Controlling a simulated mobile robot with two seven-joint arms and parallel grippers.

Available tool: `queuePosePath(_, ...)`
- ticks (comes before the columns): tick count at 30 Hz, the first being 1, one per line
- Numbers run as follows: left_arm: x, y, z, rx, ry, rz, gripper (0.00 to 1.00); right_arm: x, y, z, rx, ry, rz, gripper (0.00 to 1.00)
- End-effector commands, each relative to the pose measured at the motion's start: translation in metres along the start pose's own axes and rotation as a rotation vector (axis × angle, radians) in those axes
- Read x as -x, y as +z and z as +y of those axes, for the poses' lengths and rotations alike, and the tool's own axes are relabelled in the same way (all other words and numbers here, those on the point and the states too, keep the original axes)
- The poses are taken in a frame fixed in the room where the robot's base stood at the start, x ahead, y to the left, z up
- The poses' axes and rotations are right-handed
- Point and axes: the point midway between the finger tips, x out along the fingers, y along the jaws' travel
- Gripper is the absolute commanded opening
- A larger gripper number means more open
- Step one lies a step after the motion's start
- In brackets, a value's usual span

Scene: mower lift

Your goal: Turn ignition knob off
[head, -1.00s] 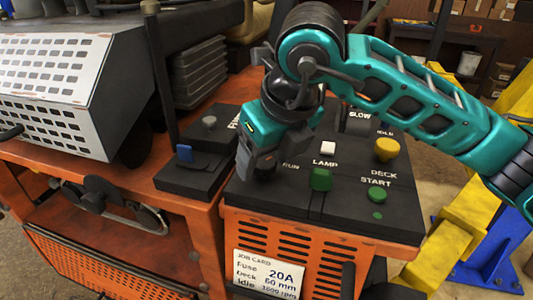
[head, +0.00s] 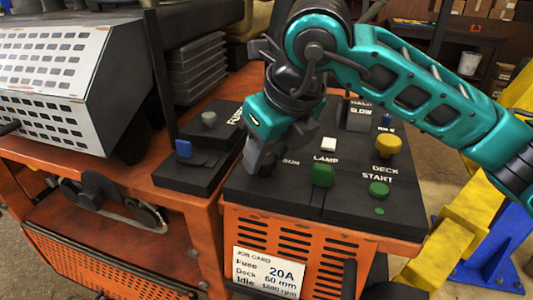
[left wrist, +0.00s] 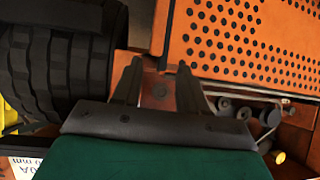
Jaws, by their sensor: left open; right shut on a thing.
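The black control panel (head: 330,200) sits on the orange mower body in the head view. My right gripper (head: 261,162) points down at the left part of this panel, beside the letters "UN" of a label. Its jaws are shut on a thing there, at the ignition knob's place. The knob itself is hidden behind the fingers, so its angle cannot be seen. My left gripper (left wrist: 158,92) shows in the left wrist view with its two dark fingers apart and nothing between them. It is outside the head view.
A blue fuse (head: 184,149) stands on the left block. A job card (head: 268,273) hangs in front. A perforated orange panel (left wrist: 240,40) is near my left gripper.

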Motion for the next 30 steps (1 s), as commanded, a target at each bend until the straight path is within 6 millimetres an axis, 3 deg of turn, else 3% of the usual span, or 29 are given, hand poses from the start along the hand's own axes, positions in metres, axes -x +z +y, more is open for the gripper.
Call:
queuePosePath(12, -0.019, 0.027, 0.001, 0.0, 0.0, 0.0, 0.43, -0.002, 0.0, -0.003, 0.325, 0.136, -0.003, 0.11)
queuePosePath(30, -0.021, 0.033, 0.001, 0.0, 0.0, -0.003, 0.43, 0.0, 0.003, -0.006, 0.775, 0.322, -0.002, 0.12)
